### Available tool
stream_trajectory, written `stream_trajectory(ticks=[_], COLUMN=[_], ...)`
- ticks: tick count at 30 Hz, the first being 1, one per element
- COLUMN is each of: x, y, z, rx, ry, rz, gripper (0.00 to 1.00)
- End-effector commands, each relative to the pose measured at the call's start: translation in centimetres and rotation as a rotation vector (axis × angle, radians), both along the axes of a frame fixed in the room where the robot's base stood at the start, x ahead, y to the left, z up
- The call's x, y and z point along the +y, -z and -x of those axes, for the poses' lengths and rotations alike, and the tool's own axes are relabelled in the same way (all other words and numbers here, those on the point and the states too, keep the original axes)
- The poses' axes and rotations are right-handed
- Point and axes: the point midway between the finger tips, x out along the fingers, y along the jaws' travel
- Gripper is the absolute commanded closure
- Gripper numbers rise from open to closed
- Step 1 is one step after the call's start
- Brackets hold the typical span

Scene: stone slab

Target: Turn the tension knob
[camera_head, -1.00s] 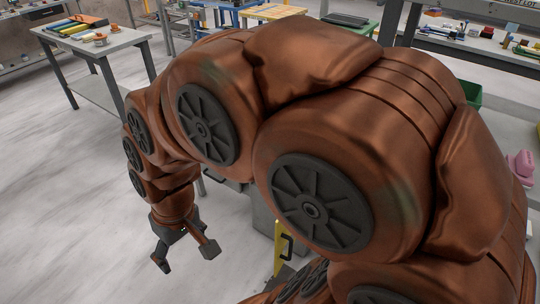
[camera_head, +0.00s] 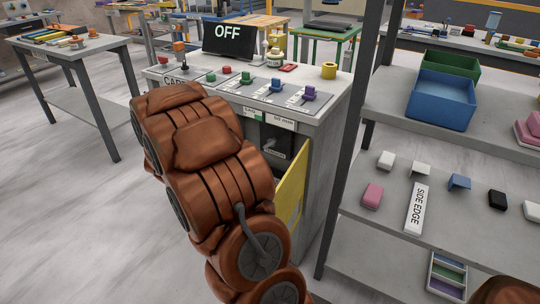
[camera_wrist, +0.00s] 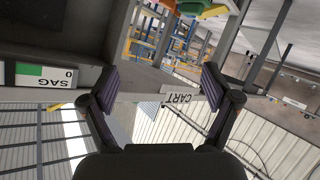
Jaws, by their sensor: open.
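The grey console (camera_head: 335,110) stands in the middle of the head view. In its open front bay sits a small grey knob-like part (camera_head: 271,143) above a small label too small to read surely; it may be the tension knob. My arm covers the bay's left side and hides my gripper in the head view. In the wrist view my gripper (camera_wrist: 160,88) is open and empty, its pads wide apart. That view is upside down. The console's CART label (camera_wrist: 178,95) shows behind and between the fingers. A SAG gauge (camera_wrist: 42,78) reading 0 is at left. No knob shows there.
A yellow door panel (camera_head: 291,190) stands open beside the bay. Several coloured knobs and a screen reading OFF (camera_head: 228,36) are on the console top. A shelf rack (camera_head: 400,235) stands close at right. Floor at left (camera_head: 70,215) is clear.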

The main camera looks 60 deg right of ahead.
Motion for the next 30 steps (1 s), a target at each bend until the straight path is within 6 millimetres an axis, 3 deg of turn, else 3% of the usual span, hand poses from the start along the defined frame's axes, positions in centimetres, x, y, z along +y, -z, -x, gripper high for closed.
stream_trajectory(ticks=[1, 6, 9, 16, 23, 30], x=[-2.5, -9.2, -11.5, -13.6, -15.3, -18.4], y=[2.5, 4.8, 5.7, 6.0, 5.9, 5.8], z=[1.3, 6.2, 8.9, 12.3, 12.6, 12.4], rx=[0.02, 0.094, 0.148, 0.221, 0.227, 0.224], ry=[0.063, 0.257, 0.344, 0.445, 0.457, 0.455], rz=[0.062, 0.286, 0.388, 0.511, 0.52, 0.521], gripper=[0.12, 0.12, 0.12, 0.12, 0.12, 0.12])
